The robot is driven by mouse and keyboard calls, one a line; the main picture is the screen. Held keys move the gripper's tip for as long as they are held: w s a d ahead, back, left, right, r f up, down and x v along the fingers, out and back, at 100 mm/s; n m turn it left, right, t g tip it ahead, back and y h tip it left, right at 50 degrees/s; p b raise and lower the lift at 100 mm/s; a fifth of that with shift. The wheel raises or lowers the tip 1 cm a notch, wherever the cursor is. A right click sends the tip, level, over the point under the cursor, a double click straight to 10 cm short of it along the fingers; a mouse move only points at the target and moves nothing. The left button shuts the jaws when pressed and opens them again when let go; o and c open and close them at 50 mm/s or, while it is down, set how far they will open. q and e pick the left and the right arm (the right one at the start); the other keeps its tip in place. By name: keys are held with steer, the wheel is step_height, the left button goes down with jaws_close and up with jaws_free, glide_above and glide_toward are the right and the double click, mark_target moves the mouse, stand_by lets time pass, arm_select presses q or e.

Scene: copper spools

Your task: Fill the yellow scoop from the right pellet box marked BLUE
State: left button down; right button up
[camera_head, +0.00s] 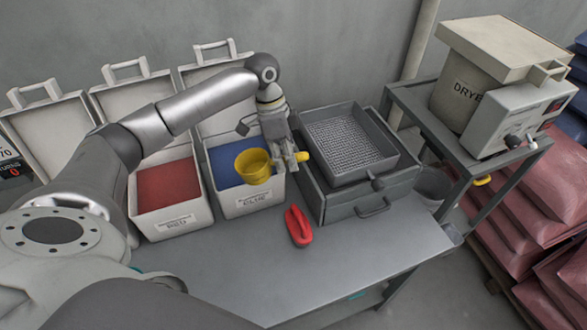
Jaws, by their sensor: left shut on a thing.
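The yellow scoop (253,166) is held by my left gripper (296,158), which is shut on its handle. The scoop's cup is over the front part of the box marked BLUE (252,203), which holds blue pellets (224,167). The inside of the cup shows yellow from here, though its bottom is hard to make out. My left arm reaches in from the left, above the boxes. My right gripper is not in view.
The box marked RED (172,220) stands left of the blue one, lids raised behind. A sieve tray (350,145) sits on a grey drawer unit to the right. A dryer (470,85) stands at far right.

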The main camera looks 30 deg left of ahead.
arm_select(q)
steer(key=w+a+m+g+p, duration=0.1)
steer(key=w+a+m+p, duration=0.2)
steer(key=a, duration=0.4)
steer(key=a+f+m+h+b, duration=0.2)
steer(key=a+f+b, duration=0.4)
steer(key=f+b, duration=0.6)
steer(key=shift+m+h+b, duration=0.3)
steer(key=shift+h+b, duration=0.4)
steer(key=shift+b, duration=2.05)
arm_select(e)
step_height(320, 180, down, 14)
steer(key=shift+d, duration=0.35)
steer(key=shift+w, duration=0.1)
